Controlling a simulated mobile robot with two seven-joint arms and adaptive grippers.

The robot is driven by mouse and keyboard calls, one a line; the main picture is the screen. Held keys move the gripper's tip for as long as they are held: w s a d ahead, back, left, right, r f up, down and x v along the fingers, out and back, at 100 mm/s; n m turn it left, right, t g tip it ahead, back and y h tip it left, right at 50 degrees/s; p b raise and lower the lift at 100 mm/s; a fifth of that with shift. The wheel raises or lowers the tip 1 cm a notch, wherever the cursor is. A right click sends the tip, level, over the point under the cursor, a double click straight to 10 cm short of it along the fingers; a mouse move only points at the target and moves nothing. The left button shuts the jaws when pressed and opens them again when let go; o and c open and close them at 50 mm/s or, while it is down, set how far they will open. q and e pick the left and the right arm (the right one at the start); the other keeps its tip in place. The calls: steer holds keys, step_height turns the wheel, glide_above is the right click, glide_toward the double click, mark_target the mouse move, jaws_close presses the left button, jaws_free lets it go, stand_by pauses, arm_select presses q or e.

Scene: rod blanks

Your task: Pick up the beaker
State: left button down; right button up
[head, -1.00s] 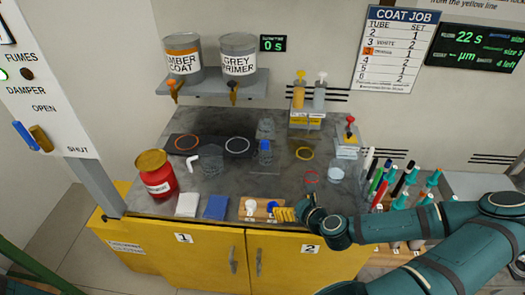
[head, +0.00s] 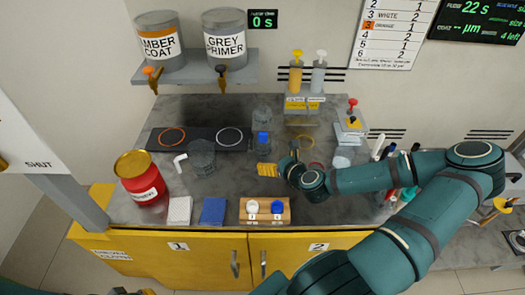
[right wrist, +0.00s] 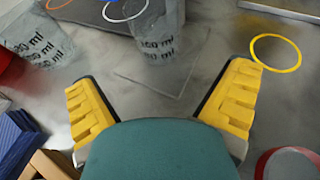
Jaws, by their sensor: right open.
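A clear beaker (head: 202,158) stands on the grey bench, left of centre; its printed ml marks show in the right wrist view (right wrist: 32,45). Another clear vessel with ml marks (right wrist: 158,38) stands ahead between my fingers' directions in that view. In the head view a clear vessel with blue at its top (head: 263,146) stands near the middle, and another clear vessel (head: 262,114) is behind it. My right gripper (head: 280,162) is open and empty above the bench, right of the beaker; its yellow fingers (right wrist: 160,85) are spread wide. Only a dark and yellow bit of my left gripper (head: 148,292) shows.
A red solvent can (head: 143,186), white pad (head: 179,210), blue pad (head: 213,210) and wooden block (head: 243,213) line the front. A dark strip with orange and white rings (head: 200,139) lies behind the beaker. Pumps (head: 296,78) stand at the back.

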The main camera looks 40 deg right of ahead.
mark_target(268, 152)
steer(key=shift+r+b+x, duration=0.15)
steer(key=shift+b+x, duration=0.3)
steer(key=shift+x, duration=1.45)
steer(key=shift+r+b+x, duration=0.1)
steer(key=shift+b+x, duration=0.3)
steer(key=shift+x, duration=1.5)
steer(key=shift+w, duration=0.1)
steer(key=c, duration=1.1)
